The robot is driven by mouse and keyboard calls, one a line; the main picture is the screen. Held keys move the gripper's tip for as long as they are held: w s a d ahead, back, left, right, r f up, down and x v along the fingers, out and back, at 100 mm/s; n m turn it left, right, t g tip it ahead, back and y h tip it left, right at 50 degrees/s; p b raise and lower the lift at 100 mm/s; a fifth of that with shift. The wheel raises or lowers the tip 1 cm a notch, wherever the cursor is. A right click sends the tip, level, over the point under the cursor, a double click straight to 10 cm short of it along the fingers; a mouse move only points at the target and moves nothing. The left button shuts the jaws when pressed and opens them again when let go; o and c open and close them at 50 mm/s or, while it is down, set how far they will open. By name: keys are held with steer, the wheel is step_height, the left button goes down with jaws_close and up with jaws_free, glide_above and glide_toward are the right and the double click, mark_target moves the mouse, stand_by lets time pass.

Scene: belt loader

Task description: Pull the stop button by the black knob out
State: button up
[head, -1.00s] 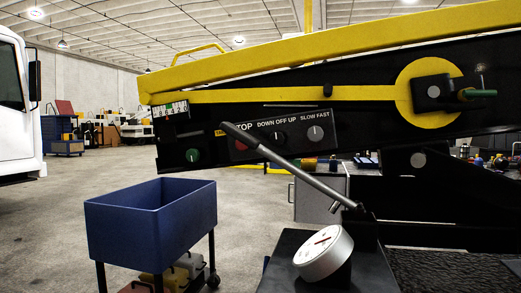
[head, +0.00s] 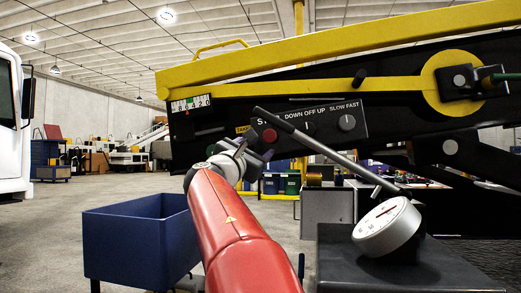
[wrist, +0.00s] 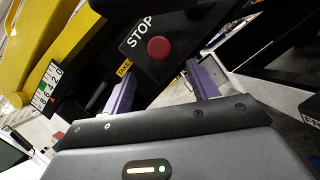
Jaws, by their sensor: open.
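In the wrist view the red button (wrist: 160,48) shows beside the "STOP" label. My gripper (wrist: 161,69) is open, its two purple fingers on either side of the button in the picture. I cannot tell whether they reach it; neither finger visibly touches it.
The grey lever (head: 325,150) slants across the panel's front, close to the button. A round white dial (head: 387,228) stands on a dark box at lower right. A blue cart (head: 135,240) is at lower left. A yellow rail (head: 340,55) runs above the panel.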

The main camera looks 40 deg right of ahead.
mark_target(269, 137)
steer(key=p+x, duration=0.2)
steer(key=x, duration=0.5)
steer(key=shift+w+d+r, duration=0.1)
steer(key=shift+d+r, duration=0.15)
steer(key=shift+r, duration=0.05)
